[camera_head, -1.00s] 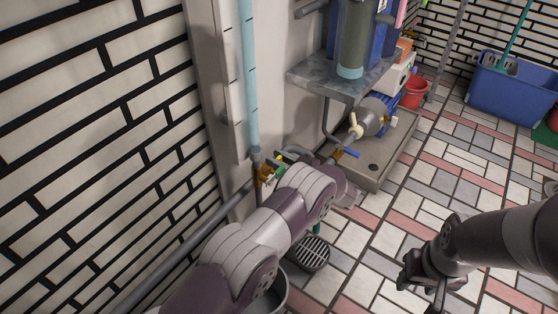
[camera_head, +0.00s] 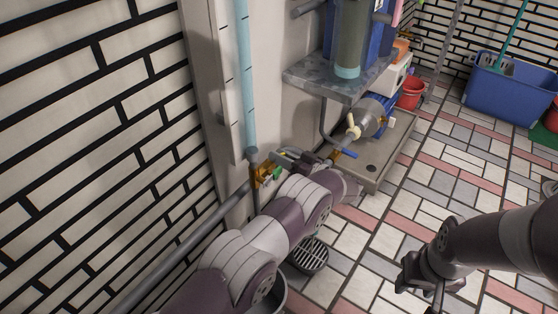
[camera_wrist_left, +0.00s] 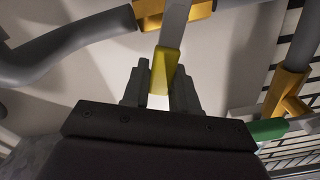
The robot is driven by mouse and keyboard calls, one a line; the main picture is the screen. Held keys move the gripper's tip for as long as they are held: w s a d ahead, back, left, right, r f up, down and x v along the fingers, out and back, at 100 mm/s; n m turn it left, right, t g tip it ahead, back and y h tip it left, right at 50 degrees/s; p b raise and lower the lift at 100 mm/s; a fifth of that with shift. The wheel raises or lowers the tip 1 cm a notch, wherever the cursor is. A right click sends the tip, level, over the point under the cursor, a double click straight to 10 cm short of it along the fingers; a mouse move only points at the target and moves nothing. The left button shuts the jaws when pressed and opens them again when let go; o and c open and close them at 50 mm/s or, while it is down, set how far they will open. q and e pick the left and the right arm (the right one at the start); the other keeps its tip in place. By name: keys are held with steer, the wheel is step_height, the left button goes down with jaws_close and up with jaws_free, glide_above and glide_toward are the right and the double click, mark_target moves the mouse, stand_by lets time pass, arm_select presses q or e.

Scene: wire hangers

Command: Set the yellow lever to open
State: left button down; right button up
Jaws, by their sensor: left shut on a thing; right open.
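The yellow lever (camera_wrist_left: 166,64) shows in the left wrist view as a yellow-ended grey handle running up to a brass valve body (camera_wrist_left: 150,12). My left gripper (camera_wrist_left: 160,78) is shut on its yellow end, with one finger on each side. In the head view my left arm reaches to the pipes by the wall, and the yellow end is hard to make out there. My right gripper (camera_head: 424,288) is open and empty above the tiled floor.
A green handle (camera_wrist_left: 267,129) and another brass fitting (camera_wrist_left: 288,92) are to the right in the wrist view. A blue-handled valve (camera_head: 349,153), a pump (camera_head: 376,115) and a grey shelf (camera_head: 330,84) lie beyond. A drain grate (camera_head: 311,255) is below. The floor at right is mostly clear.

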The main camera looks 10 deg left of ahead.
arm_select(q)
steer(key=shift+w+d+f+m+b, duration=0.1)
steer(key=shift+w+f+m+b, duration=0.15)
steer(key=shift+m, duration=0.3)
steer(key=shift+w+d+f+m+b, duration=0.1)
steer(key=shift+w+m+b, duration=0.15)
steer(key=shift+m, duration=0.3)
steer(key=c, duration=1)
jaws_free()
steer(key=shift+o, duration=0.2)
steer(key=shift+s+d+r, duration=0.1)
steer(key=shift+d, duration=0.15)
steer(key=p+v, duration=0.2)
steer(key=v, duration=1)
